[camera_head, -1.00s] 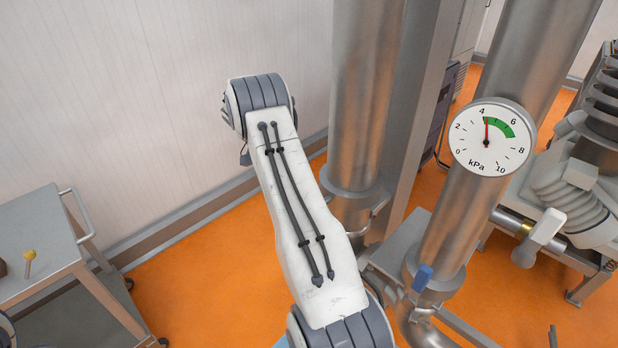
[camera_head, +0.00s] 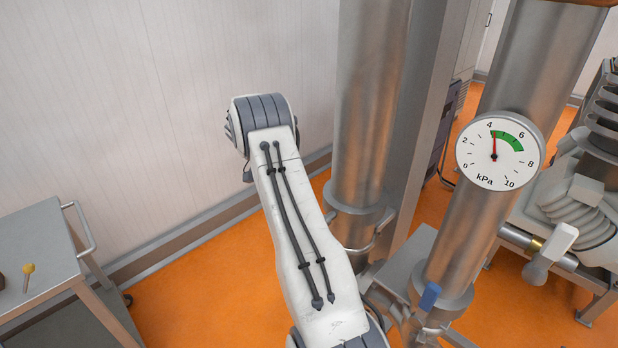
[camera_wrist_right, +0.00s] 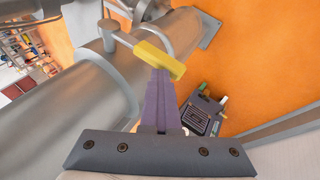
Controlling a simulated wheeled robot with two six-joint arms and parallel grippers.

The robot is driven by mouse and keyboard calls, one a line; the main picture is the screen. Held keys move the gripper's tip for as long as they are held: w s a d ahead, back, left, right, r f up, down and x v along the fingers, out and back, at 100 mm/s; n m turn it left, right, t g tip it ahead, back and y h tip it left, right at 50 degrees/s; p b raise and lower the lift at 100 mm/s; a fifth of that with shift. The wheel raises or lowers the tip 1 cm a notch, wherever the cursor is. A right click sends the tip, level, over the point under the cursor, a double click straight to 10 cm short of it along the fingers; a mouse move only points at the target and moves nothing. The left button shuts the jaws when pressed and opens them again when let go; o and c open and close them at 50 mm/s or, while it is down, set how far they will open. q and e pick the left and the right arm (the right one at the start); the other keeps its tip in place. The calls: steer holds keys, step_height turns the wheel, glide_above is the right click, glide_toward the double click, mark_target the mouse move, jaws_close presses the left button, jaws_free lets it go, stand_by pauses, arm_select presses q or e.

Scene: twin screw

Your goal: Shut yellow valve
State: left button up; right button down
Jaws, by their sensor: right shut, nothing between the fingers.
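The yellow valve handle (camera_wrist_right: 158,61) shows in the right wrist view as a short yellow bar on a metal stem beside a large steel pipe (camera_wrist_right: 60,115). My right gripper (camera_wrist_right: 160,78) is shut, its purple fingers together with nothing between them. The fingertips lie right at the yellow handle in the picture; I cannot tell whether they touch it. The yellow valve handle does not show in the head view. My left gripper is not in view.
A pressure gauge (camera_head: 500,150) with its needle at the green band's start sits on a steel pipe, above a blue handle (camera_head: 430,296). A grey cart (camera_head: 40,240) stands at left. A dark device (camera_wrist_right: 203,113) is on the orange floor.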

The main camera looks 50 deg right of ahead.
steer(key=w+d+v, duration=0.1)
steer(key=w+v, duration=0.1)
steer(key=v, duration=1)
steer(key=shift+w+f+p, duration=0.25)
steer(key=shift+w+p, duration=0.05)
steer(key=shift+p, duration=0.05)
